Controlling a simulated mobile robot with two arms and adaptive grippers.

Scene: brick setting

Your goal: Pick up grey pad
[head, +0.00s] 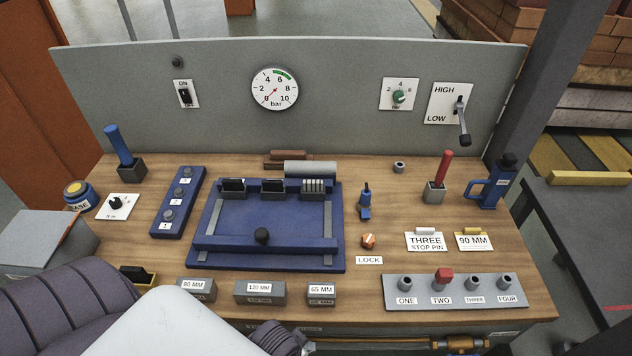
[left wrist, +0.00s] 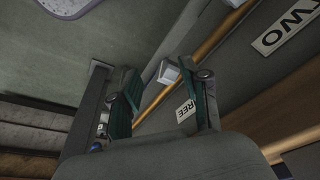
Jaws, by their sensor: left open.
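No item is clearly recognisable as the grey pad. Beyond the fingers are a brass pipe and labels reading "TWO" and "REE". In the head view my arm fills the lower left, and the fingers are not visible. My right gripper is not in view.
The wooden bench (head: 375,280) is crowded. Grey blocks marked 120 MM (head: 259,299) and 65 MM (head: 321,300) stand along the front. A grey socket strip (head: 455,302) is front right, a blue bottle (head: 491,187) behind it. A grey panel (head: 335,110) closes the back.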

